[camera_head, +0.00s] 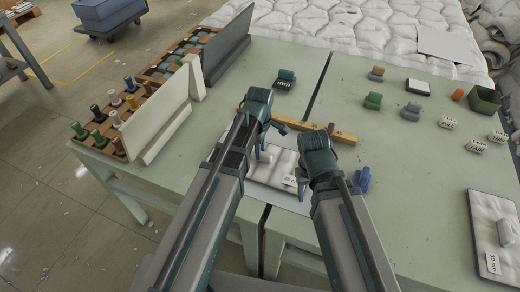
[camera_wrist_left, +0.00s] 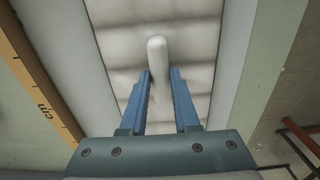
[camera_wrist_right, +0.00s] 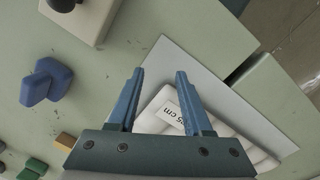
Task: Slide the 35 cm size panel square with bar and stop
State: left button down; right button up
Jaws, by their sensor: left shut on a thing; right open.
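The white quilted size panel (camera_head: 272,168) lies on a pale board across the table gap, below the yellow ruler bar (camera_head: 310,127). Its label, partly covered and ending in "5 cm" (camera_wrist_right: 174,113), shows in the right wrist view. My left gripper (camera_wrist_left: 160,75) is over the panel, its fingers closed about a rounded white piece (camera_wrist_left: 157,52) that stands out from it. The ruler bar (camera_wrist_left: 38,82) runs beside it. My right gripper (camera_wrist_right: 158,72) is open and empty above the panel's label end. My arms hide part of the panel. I cannot tell which piece is the stop.
A blue block (camera_head: 363,180) sits right of my right gripper. Small coloured blocks, word cards and a green box (camera_head: 484,99) stand farther right. Another panel (camera_head: 490,225) lies at the right edge. A rack of spools (camera_head: 115,115) and upright boards (camera_head: 160,120) stand at left.

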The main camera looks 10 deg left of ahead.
pick_arm(q)
jog(key=shift+w, duration=0.1)
dwell(0.3)
jog(key=shift+w+d, duration=0.4)
jog(key=shift+w, duration=1.65)
jog(key=shift+w+d, duration=0.4)
jog(key=shift+w, duration=1.65)
jog(key=shift+w+d, duration=0.4)
jog(key=shift+w, duration=1.65)
jog(key=shift+d, duration=0.2)
jog(key=shift+d, duration=0.6)
jog(key=c, duration=0.6)
grip_release()
jog(key=shift+s, duration=0.1)
